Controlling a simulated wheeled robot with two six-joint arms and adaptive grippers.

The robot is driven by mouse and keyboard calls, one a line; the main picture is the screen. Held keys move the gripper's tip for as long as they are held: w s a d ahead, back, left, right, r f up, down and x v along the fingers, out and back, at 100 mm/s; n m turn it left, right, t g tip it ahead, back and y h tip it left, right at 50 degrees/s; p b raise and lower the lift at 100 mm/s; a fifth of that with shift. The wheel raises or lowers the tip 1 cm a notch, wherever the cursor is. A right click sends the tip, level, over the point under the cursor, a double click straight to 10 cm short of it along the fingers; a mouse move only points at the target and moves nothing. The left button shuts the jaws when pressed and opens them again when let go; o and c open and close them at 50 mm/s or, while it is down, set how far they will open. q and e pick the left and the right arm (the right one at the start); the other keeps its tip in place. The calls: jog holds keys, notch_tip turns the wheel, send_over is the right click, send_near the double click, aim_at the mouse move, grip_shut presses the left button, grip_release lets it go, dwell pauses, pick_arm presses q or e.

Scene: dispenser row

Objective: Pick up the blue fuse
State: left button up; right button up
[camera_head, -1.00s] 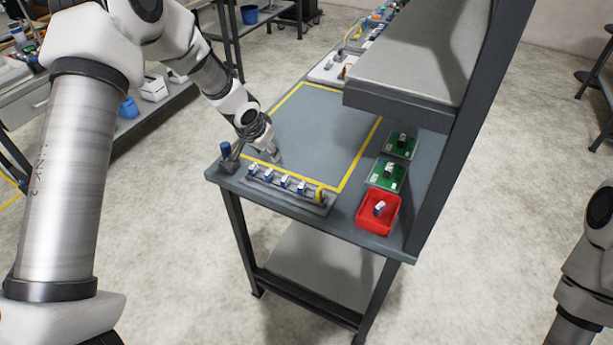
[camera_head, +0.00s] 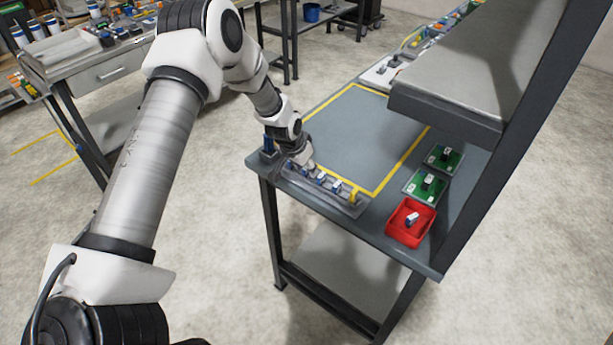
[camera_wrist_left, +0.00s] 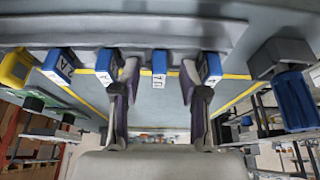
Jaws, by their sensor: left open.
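A grey dispenser rack (camera_head: 353,210) lies along the front edge of the bench. It holds a row of small blue fuses with white labels, and a yellow one (camera_head: 354,197) at its right end. My left gripper (camera_head: 305,163) is over the rack's left part and hides some of the fuses in the head view. In the left wrist view the gripper (camera_wrist_left: 160,72) is open, with one blue fuse (camera_wrist_left: 159,60) between its fingertips and apart from both. Other blue fuses (camera_wrist_left: 107,63) stand beside the fingers, and the yellow one (camera_wrist_left: 15,67) is at the far left. My right gripper is out of view.
A grey block with a blue upright part (camera_head: 268,144) stands at the rack's left end. A red bin (camera_head: 410,222) and two green boards (camera_head: 428,185) are at the right. A shelf (camera_head: 450,85) overhangs the bench's right side. The yellow-outlined mat (camera_head: 355,130) is clear.

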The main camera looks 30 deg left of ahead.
pick_arm(q)
jog(key=shift+a, duration=0.1)
jog(key=shift+d+r, duration=0.15)
jog(key=shift+d, duration=0.1)
grip_shut()
jog(key=shift+a, duration=0.1)
